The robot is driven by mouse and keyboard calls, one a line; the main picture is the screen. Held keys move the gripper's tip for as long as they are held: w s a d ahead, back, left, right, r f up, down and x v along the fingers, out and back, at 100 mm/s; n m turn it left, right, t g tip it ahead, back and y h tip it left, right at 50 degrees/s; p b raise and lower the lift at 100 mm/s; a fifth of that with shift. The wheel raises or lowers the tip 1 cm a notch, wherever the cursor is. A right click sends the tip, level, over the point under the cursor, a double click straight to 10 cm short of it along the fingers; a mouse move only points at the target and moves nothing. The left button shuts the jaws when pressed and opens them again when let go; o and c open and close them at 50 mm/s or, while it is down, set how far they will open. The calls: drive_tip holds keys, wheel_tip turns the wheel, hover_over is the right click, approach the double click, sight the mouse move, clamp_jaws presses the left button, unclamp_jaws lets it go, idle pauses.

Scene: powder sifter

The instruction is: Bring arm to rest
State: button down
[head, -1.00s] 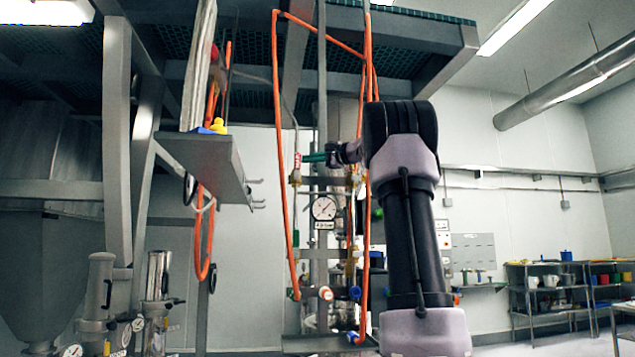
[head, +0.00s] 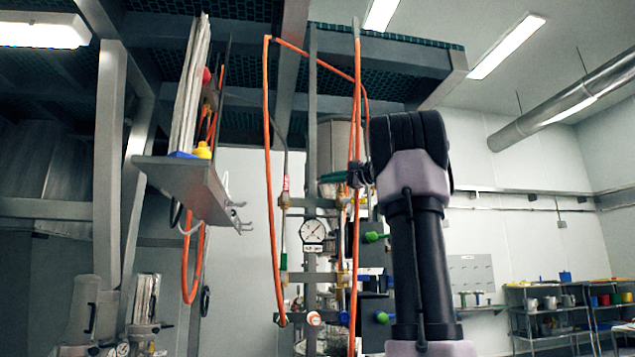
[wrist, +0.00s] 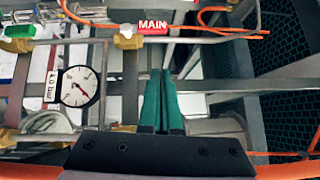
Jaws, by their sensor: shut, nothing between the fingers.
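My gripper (wrist: 161,75) shows in the wrist view with its two green fingers closed together and nothing between them. The fingertips point toward grey pipework below the red MAIN tag (wrist: 152,27). In the head view my dark arm rises at right of centre and bends at the top. Its wrist end reaches in behind the orange hoses, which partly hide it, and the fingers are hard to make out there. A round pressure gauge (head: 313,231) hangs below and left of the wrist; it also shows in the wrist view (wrist: 79,86).
Orange hoses (head: 268,150) hang close to my wrist. A metal shelf (head: 185,188) with hooks juts out on the left. A steel platform (head: 400,52) is overhead. Shelving (head: 560,315) with containers stands far right. Open room lies right of my arm.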

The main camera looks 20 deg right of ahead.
drive_tip(key=shift+v, duration=1.25)
drive_tip(key=s+a+f+n+g+h, duration=0.1)
drive_tip(key=s+a+f+g, duration=0.1)
drive_tip(key=s+a+f, duration=0.35)
drive_tip(key=s+a+f+n+g+h, duration=0.1)
drive_tip(key=s+a+f+g, duration=0.1)
drive_tip(key=a+f, duration=0.5)
drive_tip(key=s+a+f+n+g+h, duration=0.1)
drive_tip(key=s+a+f+g, duration=0.15)
drive_tip(key=a+f, duration=0.35)
drive_tip(key=s+a+f+n+g+h, duration=0.1)
drive_tip(key=s+f+n+h, duration=0.1)
drive_tip(key=s+f, duration=0.6)
drive_tip(key=s+a+f+n+g+h, duration=0.1)
drive_tip(key=s+f+n, duration=0.3)
drive_tip(key=s+f, duration=0.4)
wheel_tip(320, 180, down, 6)
drive_tip(key=shift+s+a+g+h, duration=0.35)
drive_tip(key=shift+s+a+h, duration=0.05)
drive_tip(key=shift+h, duration=0.2)
